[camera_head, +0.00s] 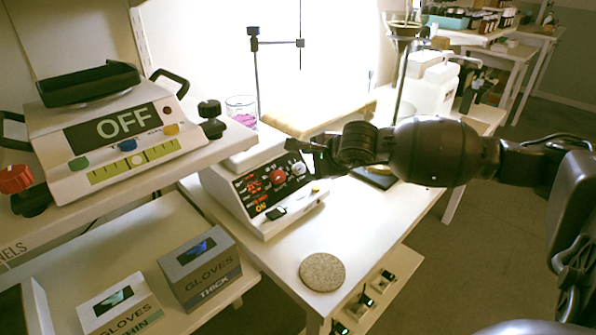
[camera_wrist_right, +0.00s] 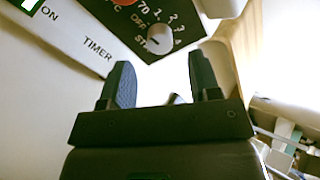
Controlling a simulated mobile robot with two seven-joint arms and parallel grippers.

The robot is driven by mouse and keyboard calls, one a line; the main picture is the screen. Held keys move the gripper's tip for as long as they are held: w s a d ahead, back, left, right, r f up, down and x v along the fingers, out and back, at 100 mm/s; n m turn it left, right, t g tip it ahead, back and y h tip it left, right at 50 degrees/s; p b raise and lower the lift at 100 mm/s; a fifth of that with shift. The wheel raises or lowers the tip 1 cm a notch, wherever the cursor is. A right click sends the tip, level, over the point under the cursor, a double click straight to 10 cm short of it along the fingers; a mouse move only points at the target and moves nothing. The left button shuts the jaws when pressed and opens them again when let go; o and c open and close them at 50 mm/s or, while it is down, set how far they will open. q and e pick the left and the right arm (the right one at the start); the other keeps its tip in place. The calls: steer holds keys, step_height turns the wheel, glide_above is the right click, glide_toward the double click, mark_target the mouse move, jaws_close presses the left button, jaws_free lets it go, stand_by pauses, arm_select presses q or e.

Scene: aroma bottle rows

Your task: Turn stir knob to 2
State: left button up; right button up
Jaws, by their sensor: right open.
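The stirrer (camera_head: 225,193) is a white device with a black sloped panel, standing on the white table. Its white stir knob (camera_head: 299,168) sits at the panel's upper right, beside a red knob (camera_head: 278,176). In the right wrist view the stir knob (camera_wrist_right: 160,39) lies just beyond the fingertips, near the labels OFF, 1, 2, 3. Its exact setting is too unclear to tell. My right gripper (camera_head: 300,152) is close to the panel. In the right wrist view its fingers (camera_wrist_right: 163,78) are apart with nothing between them. My left gripper is not in view.
A white balance (camera_head: 110,140) reading OFF stands on the shelf at left. Glove boxes (camera_head: 200,268) are below it. A round cork mat (camera_head: 322,271) lies on the table in front of the stirrer. A stand (camera_head: 258,75) rises behind it.

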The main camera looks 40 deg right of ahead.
mark_target(301, 168)
steer(key=b+x, duration=0.1)
steer(key=x, duration=0.2)
steer(key=shift+w+f, duration=0.2)
steer(key=shift+f, duration=0.15)
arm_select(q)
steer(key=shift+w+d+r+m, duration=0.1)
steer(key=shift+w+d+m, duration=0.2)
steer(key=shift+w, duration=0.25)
arm_select(e)
steer(key=shift+w+f, duration=0.15)
steer(key=shift+w, duration=0.25)
steer(key=shift+c, duration=0.2)
steer(key=c, duration=0.9)
